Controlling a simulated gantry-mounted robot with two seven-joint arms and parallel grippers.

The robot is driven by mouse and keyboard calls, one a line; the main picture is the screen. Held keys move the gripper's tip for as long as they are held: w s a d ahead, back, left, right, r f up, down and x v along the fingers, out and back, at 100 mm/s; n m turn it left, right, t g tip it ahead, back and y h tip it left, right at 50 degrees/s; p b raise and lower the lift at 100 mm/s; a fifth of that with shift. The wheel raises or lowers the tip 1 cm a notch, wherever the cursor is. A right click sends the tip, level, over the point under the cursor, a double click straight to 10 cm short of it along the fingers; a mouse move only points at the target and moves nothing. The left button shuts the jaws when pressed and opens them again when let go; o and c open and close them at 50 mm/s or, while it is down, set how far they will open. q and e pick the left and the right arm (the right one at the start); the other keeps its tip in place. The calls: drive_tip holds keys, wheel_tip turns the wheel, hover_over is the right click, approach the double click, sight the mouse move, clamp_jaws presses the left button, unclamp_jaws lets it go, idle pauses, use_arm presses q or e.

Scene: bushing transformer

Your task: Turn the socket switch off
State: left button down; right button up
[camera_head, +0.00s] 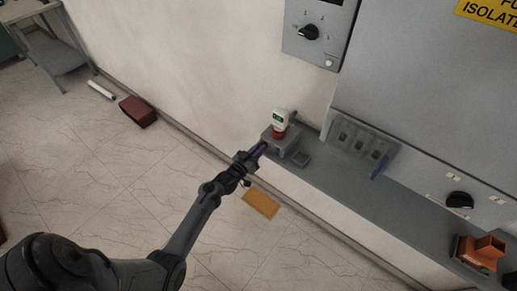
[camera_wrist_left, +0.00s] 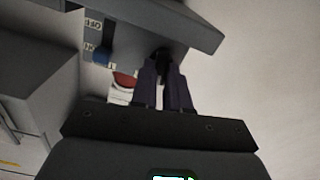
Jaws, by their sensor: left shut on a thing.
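The grey socket box (camera_head: 285,141) stands at the end of the grey ledge, with a white and red plug (camera_head: 281,121) upright in it. My left gripper (camera_head: 261,150) reaches its near left side. In the left wrist view, the box (camera_wrist_left: 170,22) fills the top, with labels, one reading OFF, and a small blue part at its left. There my left gripper's two dark fingers (camera_wrist_left: 163,68) are shut on a small dark piece at the box's face, apparently the socket switch. The fingers mostly hide it, and its setting cannot be read. My right gripper is not in view.
A grey holder (camera_head: 360,142) and an orange box (camera_head: 482,250) stand along the ledge (camera_head: 375,188). A panel with a black rotary knob (camera_head: 309,32) hangs on the wall above. An orange-yellow sheet (camera_head: 261,203) lies below. The floor at left is mostly open.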

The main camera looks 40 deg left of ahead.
use_arm(q)
drive_tip(key=shift+a+f+n+p, duration=0.1)
drive_tip(key=shift+n+p, duration=1.05)
drive_tip(key=shift+n, duration=2.75)
drive_tip(key=shift+a+f+n+p, duration=0.1)
drive_tip(key=shift+n+p, duration=1.05)
drive_tip(key=shift+n, duration=2.75)
drive_tip(key=c, duration=1.1)
unclamp_jaws()
drive_tip(key=shift+s, duration=0.15)
drive_tip(key=s, duration=0.3)
drive_tip(key=s+d+p, duration=0.1)
drive_tip(key=s, duration=0.6)
drive_tip(key=shift+s+d+p, duration=0.2)
drive_tip(key=shift+s+p, duration=0.1)
drive_tip(key=shift+p, duration=0.1)
